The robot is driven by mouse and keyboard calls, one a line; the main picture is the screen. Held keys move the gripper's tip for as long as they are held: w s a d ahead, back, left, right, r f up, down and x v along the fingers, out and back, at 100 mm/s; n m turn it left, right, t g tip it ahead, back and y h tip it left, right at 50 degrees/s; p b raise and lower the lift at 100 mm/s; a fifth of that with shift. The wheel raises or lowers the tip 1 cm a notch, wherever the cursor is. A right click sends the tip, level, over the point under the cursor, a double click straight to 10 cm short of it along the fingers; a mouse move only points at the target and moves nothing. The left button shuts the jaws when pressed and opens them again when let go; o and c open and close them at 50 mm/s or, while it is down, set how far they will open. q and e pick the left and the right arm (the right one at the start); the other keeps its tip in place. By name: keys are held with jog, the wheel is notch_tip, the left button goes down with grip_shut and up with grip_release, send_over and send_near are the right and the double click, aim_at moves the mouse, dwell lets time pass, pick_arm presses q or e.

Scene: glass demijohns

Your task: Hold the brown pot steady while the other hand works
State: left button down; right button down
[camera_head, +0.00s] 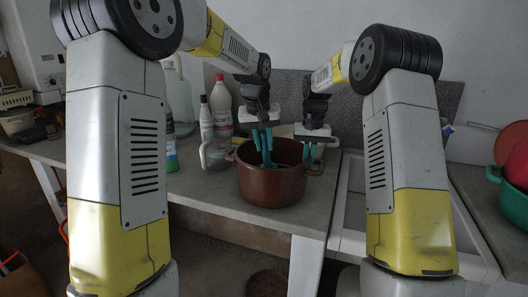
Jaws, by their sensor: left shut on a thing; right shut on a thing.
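The brown pot (272,188) stands upright near the front edge of the grey worktop, with a loop handle on each side. My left gripper (264,156) points down over the pot's opening, its teal fingertips inside the rim. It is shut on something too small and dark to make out. My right gripper (310,156) points down at the pot's right side, by the right handle, and is shut on the pot there. The exact grip is partly hidden by the rim. The inside of the pot is mostly hidden.
A sink (349,205) lies right of the pot. A green basin (508,198) is far right.

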pick_arm(q)
jog(key=shift+r, duration=6.15)
jog(key=s+f, duration=0.3)
jog(key=f, duration=0.6)
jog(key=shift+d+f, duration=0.25)
jog(key=shift+d, duration=0.1)
jog(key=shift+s+r, duration=0.1)
